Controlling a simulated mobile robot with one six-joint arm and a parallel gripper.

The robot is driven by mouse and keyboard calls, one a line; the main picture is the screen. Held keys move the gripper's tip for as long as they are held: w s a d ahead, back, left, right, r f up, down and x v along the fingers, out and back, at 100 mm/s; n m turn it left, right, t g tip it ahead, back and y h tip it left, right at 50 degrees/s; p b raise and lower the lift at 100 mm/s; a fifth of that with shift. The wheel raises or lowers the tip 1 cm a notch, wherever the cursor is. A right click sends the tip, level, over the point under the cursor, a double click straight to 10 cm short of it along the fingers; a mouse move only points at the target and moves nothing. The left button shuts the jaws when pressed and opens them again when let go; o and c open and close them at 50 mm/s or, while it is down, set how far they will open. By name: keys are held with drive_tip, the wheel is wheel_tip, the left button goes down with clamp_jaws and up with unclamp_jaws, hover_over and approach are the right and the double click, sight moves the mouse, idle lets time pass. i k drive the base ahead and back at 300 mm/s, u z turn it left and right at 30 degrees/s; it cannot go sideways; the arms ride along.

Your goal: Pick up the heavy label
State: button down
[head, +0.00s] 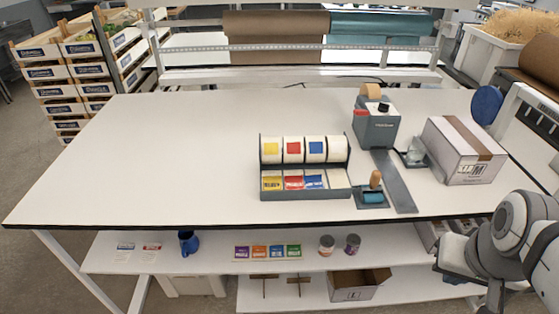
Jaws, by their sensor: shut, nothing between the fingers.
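A grey label dispenser (305,194) stands on the white table, right of its middle. Its upper row holds white rolls with a yellow, a red and a blue square, plus a plain-looking roll at the right. Its front row shows a yellow label (272,183), a red label (293,183), a blue label (314,182) and a pale label (338,180). The print is too small to tell which is the heavy label. Part of my arm shows at the lower right, apart from the dispenser.
Right of the dispenser stand a small teal tool (373,198), a grey tape machine (377,127) and a cardboard box (464,151). The table's left half is clear. The lower shelf (210,262) carries a blue jug (189,242), coloured cards and two cans.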

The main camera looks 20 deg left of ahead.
sight(274, 183)
drive_tip(key=u, duration=1.4)
drive_tip(key=i, duration=0.55)
drive_tip(key=z, duration=0.4)
